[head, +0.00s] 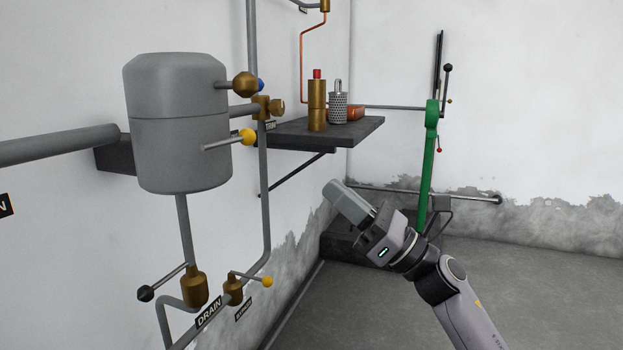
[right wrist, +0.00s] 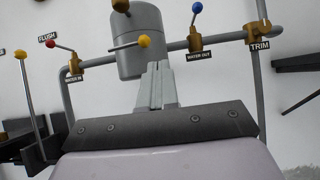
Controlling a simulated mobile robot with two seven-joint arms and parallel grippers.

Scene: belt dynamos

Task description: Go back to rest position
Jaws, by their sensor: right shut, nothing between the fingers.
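My right gripper (head: 350,203) is shut and empty. Its arm comes in from the lower right of the head view, and the fingers point up and left in open air, apart from the pipework. In the right wrist view the closed fingers (right wrist: 155,88) stand in front of the grey tank (right wrist: 138,40), with a visible gap not measurable there. My left gripper is not in view.
The grey tank (head: 178,125) with brass valves hangs on the left wall. A dark shelf (head: 350,130) holds a brass cylinder (head: 317,105) and a perforated cylinder (head: 338,108). A green lever post (head: 428,165) stands behind my right arm. Floor is clear at right.

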